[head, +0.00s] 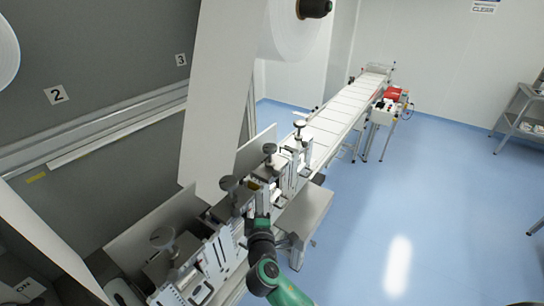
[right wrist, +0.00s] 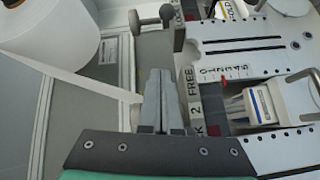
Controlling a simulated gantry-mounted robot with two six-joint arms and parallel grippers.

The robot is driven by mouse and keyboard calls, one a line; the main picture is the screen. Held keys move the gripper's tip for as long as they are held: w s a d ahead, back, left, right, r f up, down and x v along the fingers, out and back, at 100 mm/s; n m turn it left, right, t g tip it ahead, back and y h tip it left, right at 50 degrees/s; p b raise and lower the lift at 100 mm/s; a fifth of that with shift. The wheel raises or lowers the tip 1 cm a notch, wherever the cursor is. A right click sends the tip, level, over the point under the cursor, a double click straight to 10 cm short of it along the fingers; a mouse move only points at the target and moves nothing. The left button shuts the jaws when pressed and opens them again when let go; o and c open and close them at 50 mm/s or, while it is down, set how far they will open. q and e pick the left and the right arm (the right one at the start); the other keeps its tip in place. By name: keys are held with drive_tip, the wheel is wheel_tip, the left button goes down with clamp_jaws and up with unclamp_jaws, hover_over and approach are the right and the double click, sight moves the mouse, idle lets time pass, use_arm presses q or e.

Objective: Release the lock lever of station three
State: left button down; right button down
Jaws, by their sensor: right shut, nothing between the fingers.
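My right gripper (head: 250,208) is low beside the row of stations on the converter line. In the right wrist view its grey fingers (right wrist: 160,76) are together with nothing between them. Past the fingertips stands a grey lever-like post (right wrist: 166,30) with a round knob (right wrist: 166,12), apart from the fingers. A label strip (right wrist: 192,98) right of the fingers reads "2" and "FREE", with a partly hidden word ending in K. Station three's lever cannot be picked out surely; a further station (head: 270,165) stands up the line. My left gripper is not in view.
Other stations with dark round knobs (head: 162,238) line the machine.

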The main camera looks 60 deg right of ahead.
sight(269, 178)
drive_tip(key=x, duration=0.9)
drive_tip(key=shift+s+f, duration=0.15)
drive_tip(key=shift+f, duration=0.25)
drive_tip(key=d, duration=0.1)
drive_tip(key=s+d, duration=0.1)
drive_tip(key=s+d+p, duration=0.1)
drive_tip(key=shift+s+d+f, duration=0.15)
drive_tip(key=shift+d+f, duration=0.15)
